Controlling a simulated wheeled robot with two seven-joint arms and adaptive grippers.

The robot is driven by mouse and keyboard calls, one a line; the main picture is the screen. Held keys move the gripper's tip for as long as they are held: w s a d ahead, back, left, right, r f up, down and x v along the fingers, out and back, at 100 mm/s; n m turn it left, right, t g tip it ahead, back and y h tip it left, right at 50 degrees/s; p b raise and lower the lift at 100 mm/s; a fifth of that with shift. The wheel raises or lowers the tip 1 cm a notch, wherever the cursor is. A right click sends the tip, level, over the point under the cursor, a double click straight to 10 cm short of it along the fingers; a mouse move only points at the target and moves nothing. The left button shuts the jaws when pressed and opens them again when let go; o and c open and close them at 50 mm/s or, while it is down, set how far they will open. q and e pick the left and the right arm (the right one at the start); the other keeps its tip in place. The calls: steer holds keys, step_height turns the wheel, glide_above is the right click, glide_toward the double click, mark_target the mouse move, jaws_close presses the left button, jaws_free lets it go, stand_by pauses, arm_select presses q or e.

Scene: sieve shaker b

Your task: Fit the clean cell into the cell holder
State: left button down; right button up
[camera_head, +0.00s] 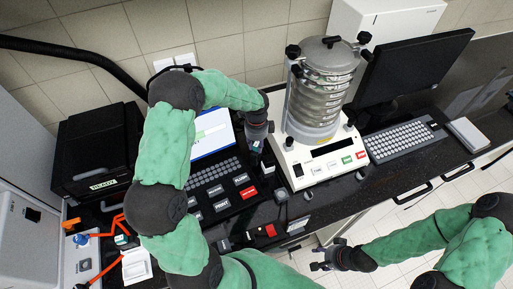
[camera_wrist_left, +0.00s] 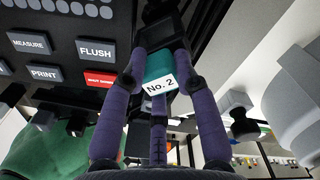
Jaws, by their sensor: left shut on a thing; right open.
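My left gripper (camera_head: 257,143) is between the black button panel and the sieve shaker. In the left wrist view its purple fingers (camera_wrist_left: 160,58) are shut on a teal cell (camera_wrist_left: 158,65) with a white label reading "No. 2". A dark block (camera_wrist_left: 166,25) shows just beyond the cell; I cannot tell whether it is the cell holder or whether the cell touches it. In the head view the held cell is too small to make out. My right gripper (camera_head: 325,258) is open and empty, in front of the counter's edge.
The button panel (camera_head: 222,189) lies left of the left gripper, below a lit screen (camera_head: 212,132). The sieve shaker (camera_head: 320,160) stands close on the right. A keyboard (camera_head: 400,139) and monitor (camera_head: 412,66) are further right. Small items and orange tubing (camera_head: 101,218) lie front left.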

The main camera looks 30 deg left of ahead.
arm_select(q)
steer(key=s+d+r, duration=0.7)
steer(key=s+r, duration=0.3)
steer(key=s, duration=0.2)
steer(key=shift+r, duration=0.15)
